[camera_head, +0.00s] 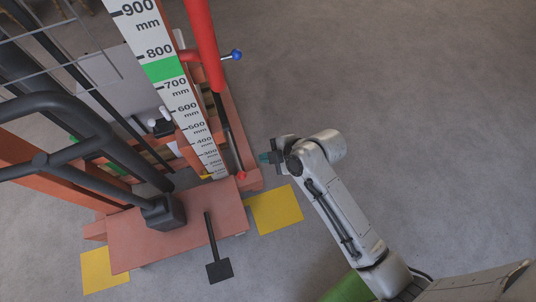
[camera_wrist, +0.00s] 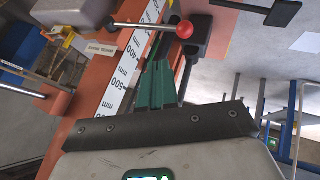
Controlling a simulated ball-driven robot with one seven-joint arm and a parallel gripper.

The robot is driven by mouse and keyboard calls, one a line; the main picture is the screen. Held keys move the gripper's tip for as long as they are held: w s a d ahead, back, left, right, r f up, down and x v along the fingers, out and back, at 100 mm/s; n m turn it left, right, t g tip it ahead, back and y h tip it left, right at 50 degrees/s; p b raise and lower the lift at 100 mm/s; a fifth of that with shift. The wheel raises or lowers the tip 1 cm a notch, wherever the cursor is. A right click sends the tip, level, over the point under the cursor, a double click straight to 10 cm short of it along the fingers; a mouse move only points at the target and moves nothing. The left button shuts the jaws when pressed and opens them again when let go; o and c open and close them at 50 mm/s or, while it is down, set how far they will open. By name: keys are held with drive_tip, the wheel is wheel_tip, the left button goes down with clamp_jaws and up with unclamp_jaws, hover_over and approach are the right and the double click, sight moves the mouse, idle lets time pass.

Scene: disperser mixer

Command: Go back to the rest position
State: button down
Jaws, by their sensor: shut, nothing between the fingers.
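My gripper (camera_head: 266,158) is at the end of my raised arm, right of the machine's measuring scale in the head view. Its teal fingers also show in the wrist view (camera_wrist: 158,82); they are together with nothing between them. A lever with a red ball (camera_head: 241,175) is near the foot of the scale. The red ball (camera_wrist: 184,30) also shows beyond the fingertips in the wrist view, apart from them as far as I can tell. A lever with a blue ball (camera_head: 236,55) sticks out from the red column (camera_head: 203,45).
The mixer's red-brown base (camera_head: 150,245) and dark tubes (camera_head: 60,110) fill the left side. The scale (camera_head: 180,95) with a green band stands upright. A black pedal (camera_head: 219,271) and yellow floor patches (camera_head: 277,210) lie near the base. The grey floor at right (camera_head: 430,110) is clear.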

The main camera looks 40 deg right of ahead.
drive_tip(key=shift+s+r, duration=0.1)
idle(0.6)
drive_tip(key=s+d+r+m+g+h, duration=0.2)
drive_tip(key=s+d+m+g, duration=0.1)
drive_tip(key=s+m, duration=0.4)
drive_tip(key=s+d+r+m+g+h, duration=0.2)
drive_tip(key=s+d+m, duration=0.2)
drive_tip(key=s+m, duration=0.4)
drive_tip(key=shift+s+d+r+g, duration=0.2)
drive_tip(key=shift+s+g, duration=0.2)
drive_tip(key=shift+s, duration=0.75)
